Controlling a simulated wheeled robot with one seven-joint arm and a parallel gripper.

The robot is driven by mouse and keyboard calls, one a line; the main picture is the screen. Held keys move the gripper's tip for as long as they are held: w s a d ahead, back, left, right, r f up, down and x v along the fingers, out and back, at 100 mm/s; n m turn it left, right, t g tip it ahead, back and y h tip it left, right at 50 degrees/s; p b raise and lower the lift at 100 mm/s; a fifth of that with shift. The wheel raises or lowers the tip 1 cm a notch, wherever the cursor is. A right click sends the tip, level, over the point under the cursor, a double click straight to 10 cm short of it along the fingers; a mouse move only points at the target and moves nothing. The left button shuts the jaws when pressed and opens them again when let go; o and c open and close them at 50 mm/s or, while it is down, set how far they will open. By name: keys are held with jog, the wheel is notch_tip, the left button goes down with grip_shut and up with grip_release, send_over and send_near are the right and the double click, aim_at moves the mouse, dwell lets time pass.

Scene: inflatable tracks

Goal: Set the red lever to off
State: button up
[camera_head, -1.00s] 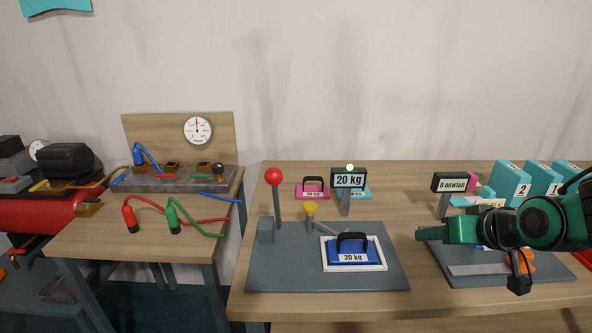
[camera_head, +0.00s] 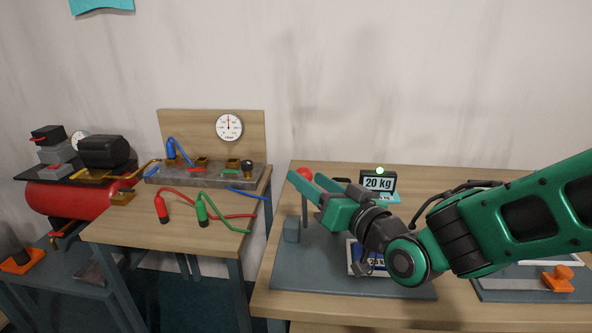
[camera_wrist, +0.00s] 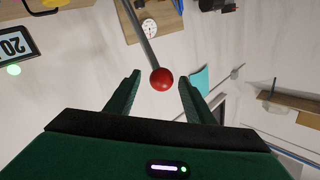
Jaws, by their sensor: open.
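The red lever is a tall grey rod topped by a red ball (camera_head: 305,173), standing nearly upright at the left of the grey mat. My gripper (camera_head: 303,176) is open at the ball's height, its fingers pointing left. In the wrist view the red ball (camera_wrist: 162,79) shows between the two open fingertips (camera_wrist: 160,77), with clear gaps on both sides. I cannot tell whether it is fully between the fingers in depth. The fingers partly cover the ball and upper rod in the head view. A small red handle (camera_head: 194,174) lies on the valve block at the left table.
A display reading 20 kg (camera_head: 378,183) stands behind my wrist. My arm partly hides a blue weight in a white frame (camera_head: 353,262). The left table holds red and green hoses (camera_head: 202,210) and a gauge (camera_head: 229,127).

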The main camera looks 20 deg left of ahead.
jog(key=x, duration=0.7)
jog(key=shift+c, duration=0.4)
